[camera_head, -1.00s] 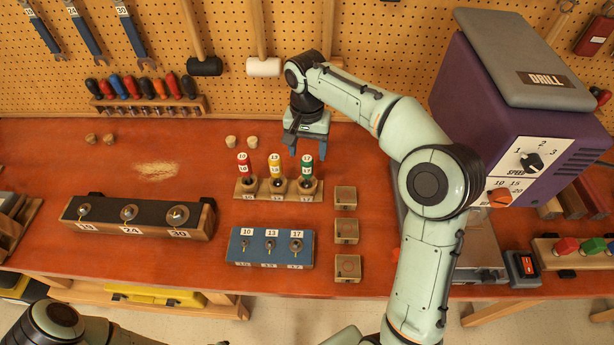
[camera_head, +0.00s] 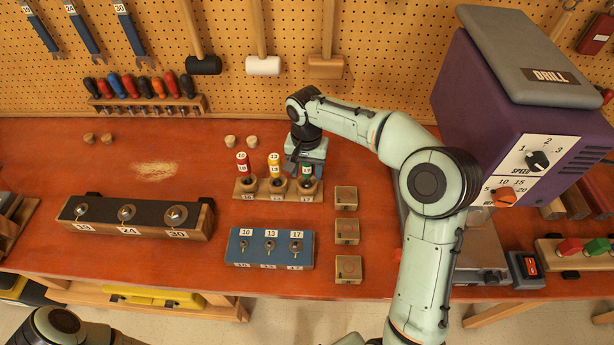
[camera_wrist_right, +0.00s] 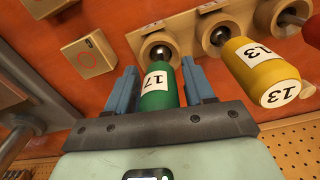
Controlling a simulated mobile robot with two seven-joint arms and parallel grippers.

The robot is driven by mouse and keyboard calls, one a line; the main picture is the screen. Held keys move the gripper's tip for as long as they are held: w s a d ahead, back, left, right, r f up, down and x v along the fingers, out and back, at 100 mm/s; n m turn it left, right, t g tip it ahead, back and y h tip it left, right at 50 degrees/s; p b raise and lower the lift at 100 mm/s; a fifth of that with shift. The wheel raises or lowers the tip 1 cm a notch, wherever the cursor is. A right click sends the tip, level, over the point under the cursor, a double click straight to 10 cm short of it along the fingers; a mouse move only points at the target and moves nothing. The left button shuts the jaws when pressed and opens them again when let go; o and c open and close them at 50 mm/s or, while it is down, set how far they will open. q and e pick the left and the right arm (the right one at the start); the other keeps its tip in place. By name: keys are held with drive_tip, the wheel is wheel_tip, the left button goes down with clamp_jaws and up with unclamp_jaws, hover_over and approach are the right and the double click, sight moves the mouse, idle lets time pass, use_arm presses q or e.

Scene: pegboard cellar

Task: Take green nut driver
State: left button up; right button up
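The green nut driver (camera_head: 307,172), labelled 17, stands upright in the right-hand hole of a small wooden rack (camera_head: 245,195). It shows in the right wrist view as a green handle (camera_wrist_right: 160,92) with its metal shaft at the rack. My right gripper (camera_wrist_right: 160,80) is open, with one blue finger on each side of the green handle and narrow gaps beside it. In the head view the right gripper (camera_head: 303,168) partly hides the driver. My left gripper is out of view; only part of the left arm shows at the bottom left.
The yellow driver (camera_head: 274,168), labelled 13, stands close beside the green one, with the red driver (camera_head: 243,165) beyond. A blue block (camera_head: 270,257) and wooden square blocks (camera_head: 346,197) lie in front and to the right. The purple drill (camera_head: 480,100) stands at right.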

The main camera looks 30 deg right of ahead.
drive_tip(key=c, duration=0.8)
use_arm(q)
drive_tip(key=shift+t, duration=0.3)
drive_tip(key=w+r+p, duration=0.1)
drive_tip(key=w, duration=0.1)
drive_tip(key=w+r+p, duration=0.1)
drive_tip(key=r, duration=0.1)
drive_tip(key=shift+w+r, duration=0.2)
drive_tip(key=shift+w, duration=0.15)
use_arm(e)
wheel_tip(320, 180, up, 20)
drive_tip(key=shift+s+r, duration=0.1)
use_arm(q)
drive_tip(key=shift+p, duration=0.3)
use_arm(e)
drive_tip(key=o, duration=0.5)
clamp_jaws()
